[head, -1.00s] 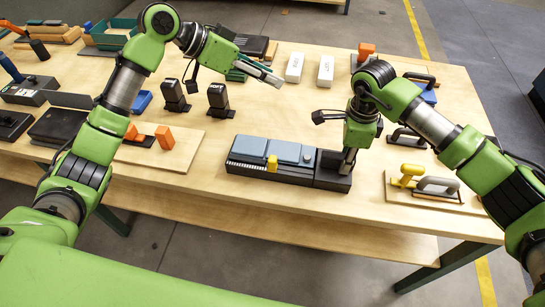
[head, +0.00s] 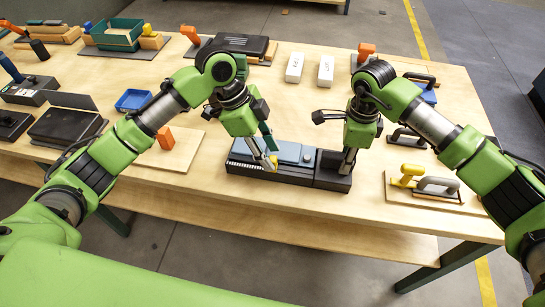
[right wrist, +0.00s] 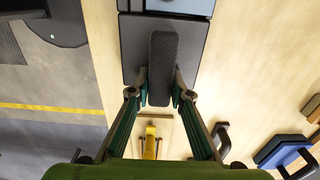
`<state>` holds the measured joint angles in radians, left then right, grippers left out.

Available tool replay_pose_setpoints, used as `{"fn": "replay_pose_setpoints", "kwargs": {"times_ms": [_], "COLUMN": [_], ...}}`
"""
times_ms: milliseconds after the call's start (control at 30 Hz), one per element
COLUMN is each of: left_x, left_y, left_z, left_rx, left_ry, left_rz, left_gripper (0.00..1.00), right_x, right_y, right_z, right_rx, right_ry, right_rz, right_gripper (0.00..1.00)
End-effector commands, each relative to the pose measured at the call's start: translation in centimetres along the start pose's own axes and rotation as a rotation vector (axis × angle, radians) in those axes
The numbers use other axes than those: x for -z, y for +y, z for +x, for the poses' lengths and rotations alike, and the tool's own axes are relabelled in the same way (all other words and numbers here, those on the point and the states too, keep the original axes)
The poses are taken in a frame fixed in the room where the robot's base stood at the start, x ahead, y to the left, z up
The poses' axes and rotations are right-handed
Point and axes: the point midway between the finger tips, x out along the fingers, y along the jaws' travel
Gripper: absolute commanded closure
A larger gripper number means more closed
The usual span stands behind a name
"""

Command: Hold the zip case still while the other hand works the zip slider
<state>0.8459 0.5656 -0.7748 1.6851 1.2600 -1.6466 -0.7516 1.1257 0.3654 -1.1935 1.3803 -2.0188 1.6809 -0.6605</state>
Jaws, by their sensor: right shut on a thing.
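The zip case (head: 235,164) is a long dark box with blue-grey panels on top, near the table's front edge. Its yellow zip slider (head: 273,162) is partly hidden by my left gripper (head: 268,157), whose fingertips are down at the slider. I cannot tell whether they are closed on it. My right gripper (head: 347,164) is at the dark right end of the case. In the right wrist view, my right gripper (right wrist: 160,92) is shut on the case's upright black ribbed grip (right wrist: 163,62), one finger on each side.
A board with a yellow-handled tool (head: 407,174) lies right of the case. A board with an orange block (head: 166,138) lies to the left. White boxes (head: 295,67) and a black case (head: 240,45) stand behind. The table's front edge is close.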

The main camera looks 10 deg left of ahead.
Motion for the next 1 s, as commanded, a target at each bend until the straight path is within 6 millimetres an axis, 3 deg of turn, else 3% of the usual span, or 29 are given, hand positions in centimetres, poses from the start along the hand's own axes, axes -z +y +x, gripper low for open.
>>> {"fn": "replay_pose_setpoints", "kwargs": {"times_ms": [200, 533, 667, 700, 867, 1000], "left_x": [0.0, 0.0, 0.0, 0.0, -0.2, -2.2], "left_y": [0.0, 0.0, 0.0, 0.0, 0.0, -0.1], "left_z": [2.3, 2.7, 2.6, 2.6, 2.6, 1.8], "left_rx": [-0.001, 0.000, 0.000, 0.000, 0.000, 0.000], "left_ry": [0.000, 0.001, 0.001, 0.001, 0.001, -0.002], "left_rz": [0.000, -0.001, -0.001, -0.001, -0.002, -0.006], "left_gripper": [0.65, 0.65, 0.96, 1.00, 1.00, 1.00], "right_x": [0.1, 0.1, 0.1, 0.1, 0.1, 0.1], "right_y": [0.0, 0.0, 0.0, 0.0, 0.0, 0.0], "right_z": [0.1, 0.1, 0.1, 0.1, 0.1, 0.1], "right_rx": [-0.001, -0.001, -0.001, -0.001, -0.001, 0.000], "right_ry": [0.002, 0.002, 0.002, 0.002, 0.002, 0.002], "right_rz": [0.000, 0.000, 0.000, 0.000, 0.001, 0.001], "right_gripper": [1.00, 1.00, 1.00, 1.00, 1.00, 1.00]}}
